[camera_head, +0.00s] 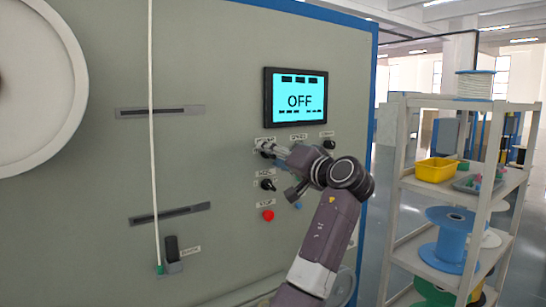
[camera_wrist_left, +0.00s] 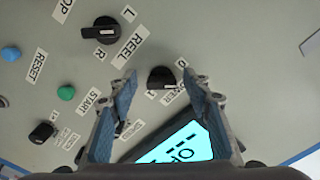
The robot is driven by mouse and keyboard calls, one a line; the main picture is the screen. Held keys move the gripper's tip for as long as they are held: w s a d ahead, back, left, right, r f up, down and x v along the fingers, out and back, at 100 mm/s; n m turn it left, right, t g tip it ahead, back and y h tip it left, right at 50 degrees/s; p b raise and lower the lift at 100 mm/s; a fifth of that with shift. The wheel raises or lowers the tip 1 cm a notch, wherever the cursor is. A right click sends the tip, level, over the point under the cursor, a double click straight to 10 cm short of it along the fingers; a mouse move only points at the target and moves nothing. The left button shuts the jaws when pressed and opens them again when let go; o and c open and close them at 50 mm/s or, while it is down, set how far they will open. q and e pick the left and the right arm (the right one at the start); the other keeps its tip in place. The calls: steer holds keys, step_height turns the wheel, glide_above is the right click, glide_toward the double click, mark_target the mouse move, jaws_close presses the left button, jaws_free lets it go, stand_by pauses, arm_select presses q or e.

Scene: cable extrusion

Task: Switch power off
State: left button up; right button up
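The screen (camera_head: 300,98) on the grey machine panel reads OFF in the head view. A row of labelled knobs sits below it. My left gripper (camera_head: 270,150) is at the leftmost knob of that row and partly covers it. In the left wrist view, a black rotary knob (camera_wrist_left: 161,77) lies between the two blue-padded fingers. The fingers stand apart on both sides of it, with visible gaps. The label beside this knob is partly hidden by a finger, and I cannot read it fully. My right gripper is not in view.
A knob labelled REEL (camera_wrist_left: 102,31), a green START button (camera_wrist_left: 66,93) and a blue RESET button (camera_wrist_left: 11,54) are nearby. A red button (camera_head: 268,215) sits lower on the panel. A shelf (camera_head: 412,185) with spools and a yellow bin (camera_head: 436,170) stands to the right.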

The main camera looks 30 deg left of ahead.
arm_select(q)
steer(key=shift+d, duration=0.1)
steer(key=v, duration=1.2)
steer(key=shift+f, duration=0.1)
